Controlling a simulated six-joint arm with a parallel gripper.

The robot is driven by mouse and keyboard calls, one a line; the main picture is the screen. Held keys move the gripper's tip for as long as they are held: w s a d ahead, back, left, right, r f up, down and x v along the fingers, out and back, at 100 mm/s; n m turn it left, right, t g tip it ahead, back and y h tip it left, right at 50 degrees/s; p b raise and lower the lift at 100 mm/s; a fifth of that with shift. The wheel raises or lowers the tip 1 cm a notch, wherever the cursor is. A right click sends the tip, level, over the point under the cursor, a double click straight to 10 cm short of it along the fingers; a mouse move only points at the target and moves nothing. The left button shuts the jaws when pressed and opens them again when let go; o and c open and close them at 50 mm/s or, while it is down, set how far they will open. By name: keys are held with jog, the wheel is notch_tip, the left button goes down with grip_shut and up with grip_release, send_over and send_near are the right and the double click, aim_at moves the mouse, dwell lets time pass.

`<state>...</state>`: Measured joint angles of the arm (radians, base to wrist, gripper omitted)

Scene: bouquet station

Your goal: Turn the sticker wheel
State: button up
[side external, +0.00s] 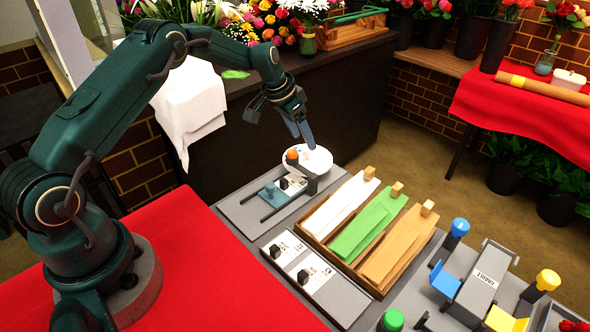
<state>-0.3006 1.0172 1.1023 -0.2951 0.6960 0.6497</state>
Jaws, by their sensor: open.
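The white round disc (318,159), which looks like the sticker wheel, sits at the far end of a grey plate (240,211) on the station. An orange knob (291,154) stands at the disc's left side. A dark grey bracket (311,183) is at its near edge. My gripper (304,141) is open and points down over the disc's far part, to the right of the orange knob. Nothing shows between the fingers. Its fingertips are at or just above the disc; I cannot tell whether they touch it. Any markings on the disc are too small to read.
A wooden tray (339,251) with white, green and orange sheets stands to the right. Two black switches on a pale panel (320,288) are nearer. Blue and yellow knobbed fixtures (456,232) stand farther right.

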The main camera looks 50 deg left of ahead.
aim_at(306, 149)
jog(key=shift+x, duration=1.9)
grip_shut()
